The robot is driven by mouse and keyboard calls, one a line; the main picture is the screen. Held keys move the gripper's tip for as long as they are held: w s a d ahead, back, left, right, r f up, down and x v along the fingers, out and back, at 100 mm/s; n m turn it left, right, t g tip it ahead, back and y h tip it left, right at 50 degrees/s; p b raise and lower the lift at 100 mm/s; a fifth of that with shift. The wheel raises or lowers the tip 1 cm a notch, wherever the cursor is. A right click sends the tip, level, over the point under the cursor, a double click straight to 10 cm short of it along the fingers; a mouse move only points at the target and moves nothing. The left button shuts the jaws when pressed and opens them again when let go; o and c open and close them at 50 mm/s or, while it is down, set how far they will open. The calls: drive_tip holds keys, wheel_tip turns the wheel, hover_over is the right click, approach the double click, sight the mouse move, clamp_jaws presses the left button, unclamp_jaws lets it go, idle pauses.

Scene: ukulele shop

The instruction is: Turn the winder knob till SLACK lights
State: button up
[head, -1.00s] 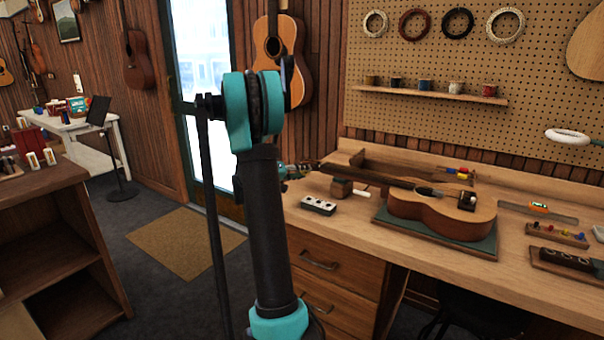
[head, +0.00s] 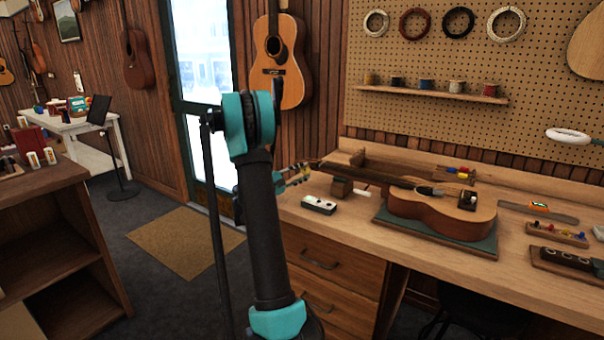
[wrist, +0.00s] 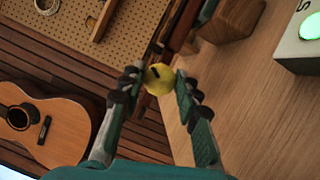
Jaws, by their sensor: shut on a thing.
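In the wrist view, the yellow winder knob (wrist: 159,79) with a dark mark on its face sits between the two fingertips of my gripper (wrist: 156,86), which is shut on it.
A wooden neck rest (head: 341,188) stands beside the box. A green mat (head: 440,237) lies under the ukulele body. Several small tools and parts lie on the right of the bench (head: 345,226). A guitar (head: 281,75) hangs on the wall behind my arm.

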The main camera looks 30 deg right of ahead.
drive_tip(key=shift+n+h, duration=0.4)
drive_tip(key=shift+n, duration=0.8)
drive_tip(key=shift+t, duration=0.3)
drive_tip(key=o, duration=0.9)
drive_tip(key=a, duration=0.4)
drive_tip(key=a+f, duration=0.1)
drive_tip(key=a, duration=0.3)
drive_tip(key=a+f, duration=0.1)
drive_tip(key=a, duration=0.2)
drive_tip(key=shift+s+a+f, duration=0.15)
drive_tip(key=shift+s+a, duration=0.1)
drive_tip(key=shift+a, duration=0.15)
drive_tip(key=shift+a, duration=0.1)
